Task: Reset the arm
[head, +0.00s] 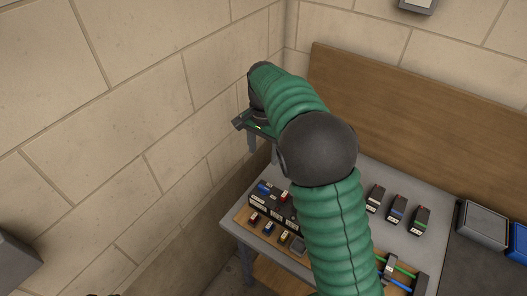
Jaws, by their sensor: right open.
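My right arm, in a green ribbed sleeve with a dark round elbow, rises from the bottom of the head view and bends over toward the left wall. My right gripper (260,143) hangs at its end, above and behind the back left of the workbench (352,178). It is open, and I see nothing held in it. The elbow hides part of the gripper. My left gripper is not in view.
A wooden board (257,226) carries a black block row and small coloured parts. Several dark modules, including a green-marked one (420,220), stand on the right. Green and blue tubes (402,268) lie in front. A grey bin (482,225) stands at right. Brick walls (110,130) bound the corner.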

